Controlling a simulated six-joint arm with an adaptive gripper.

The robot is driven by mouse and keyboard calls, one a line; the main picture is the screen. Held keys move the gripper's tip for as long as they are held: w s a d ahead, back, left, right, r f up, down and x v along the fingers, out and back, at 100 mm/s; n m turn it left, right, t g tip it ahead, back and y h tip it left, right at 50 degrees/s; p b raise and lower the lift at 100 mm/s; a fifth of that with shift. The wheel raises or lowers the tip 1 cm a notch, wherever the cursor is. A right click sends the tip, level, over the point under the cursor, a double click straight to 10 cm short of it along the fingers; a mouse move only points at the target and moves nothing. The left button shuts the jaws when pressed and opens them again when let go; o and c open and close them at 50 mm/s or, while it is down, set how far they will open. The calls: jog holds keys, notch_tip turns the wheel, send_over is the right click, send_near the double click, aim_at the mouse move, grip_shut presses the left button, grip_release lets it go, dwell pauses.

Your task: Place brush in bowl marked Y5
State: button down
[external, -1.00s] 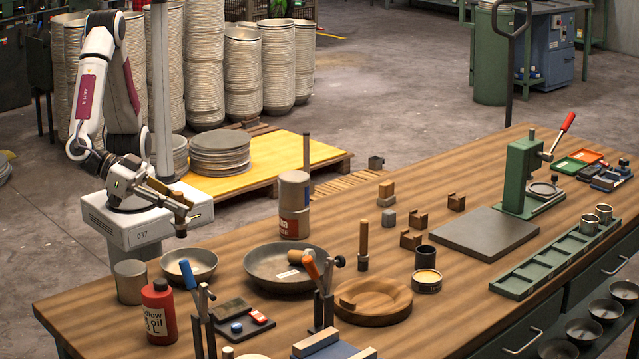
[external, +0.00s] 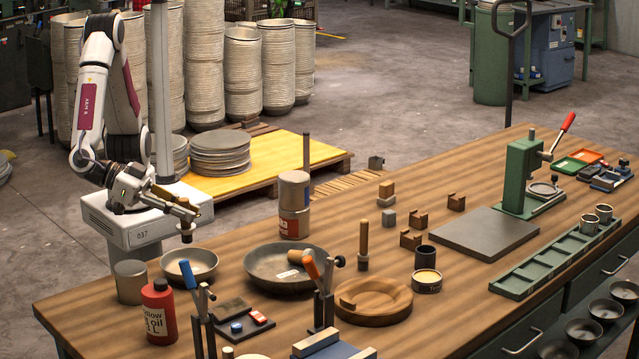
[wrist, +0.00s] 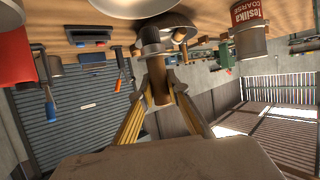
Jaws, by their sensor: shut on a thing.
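My gripper (external: 180,207) is shut on the brush (external: 187,231), which hangs below the fingers with its dark end down. It is in the air above and just behind a small metal bowl (external: 203,266) at the table's left end. In the wrist view the brush (wrist: 160,90) shows a brown handle between the yellowish fingers and a grey end. A larger dark bowl (external: 259,262) stands to the right, with a small white label and a brown wooden piece in it. The label's writing is too small to read, so I cannot tell which bowl is Y5.
A grey cylinder (external: 130,283) and a red oil bottle (external: 159,312) stand left and in front of the small bowl. A tall can (external: 294,190) stands behind the large bowl. Upright clamps with blue (external: 189,274) and orange (external: 311,267) handles stand at the front.

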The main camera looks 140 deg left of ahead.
aim_at(186, 242)
jog(key=shift+f, duration=1.8)
jog(key=shift+f, duration=1.9)
jog(key=shift+f, duration=0.1)
jog(key=c, duration=2)
grip_release()
jog(key=shift+o, duration=0.2)
jog(key=shift+r, duration=0.2)
jog(key=v, duration=1.2)
